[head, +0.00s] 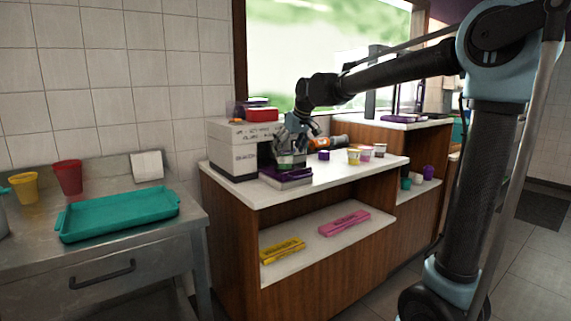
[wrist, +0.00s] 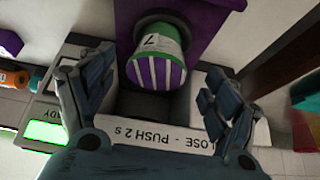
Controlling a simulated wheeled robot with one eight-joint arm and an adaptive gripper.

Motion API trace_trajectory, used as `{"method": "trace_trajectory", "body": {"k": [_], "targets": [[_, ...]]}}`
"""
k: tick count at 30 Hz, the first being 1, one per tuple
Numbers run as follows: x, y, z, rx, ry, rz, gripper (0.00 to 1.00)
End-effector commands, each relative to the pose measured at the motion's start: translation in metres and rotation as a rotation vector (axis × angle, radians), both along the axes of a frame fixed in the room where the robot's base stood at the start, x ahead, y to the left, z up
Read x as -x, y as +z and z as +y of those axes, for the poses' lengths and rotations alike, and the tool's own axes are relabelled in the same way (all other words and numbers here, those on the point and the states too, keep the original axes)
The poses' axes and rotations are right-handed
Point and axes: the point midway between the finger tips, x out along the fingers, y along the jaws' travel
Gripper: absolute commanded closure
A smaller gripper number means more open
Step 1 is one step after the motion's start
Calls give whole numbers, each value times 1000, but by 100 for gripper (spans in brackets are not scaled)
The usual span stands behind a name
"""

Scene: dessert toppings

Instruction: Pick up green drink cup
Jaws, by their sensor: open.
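The green drink cup (wrist: 158,52) shows in the wrist view as a cup with a green upper band, a "7" mark and purple and white stripes. In the head view, part of it (head: 291,161) shows below my gripper, above a purple base (head: 287,177). My gripper (wrist: 157,82) is open, with one finger on each side of the cup and a visible gap to both. In the head view, my gripper (head: 292,141) is over the counter next to the white box-like machine, and its fingers partly hide the cup.
The white machine (head: 232,160) stands close on the left. An orange bottle (head: 328,143), a purple cup (head: 323,155) and small tubs (head: 354,156) are to the right on the white counter (head: 345,170). A teal tray (head: 120,213) lies on the steel table.

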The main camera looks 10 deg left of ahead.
Motion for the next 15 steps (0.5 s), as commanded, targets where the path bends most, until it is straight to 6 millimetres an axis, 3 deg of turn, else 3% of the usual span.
{"method": "trace_trajectory", "body": {"k": [15], "targets": [[-20,-44,18,0,0,0,19]]}}
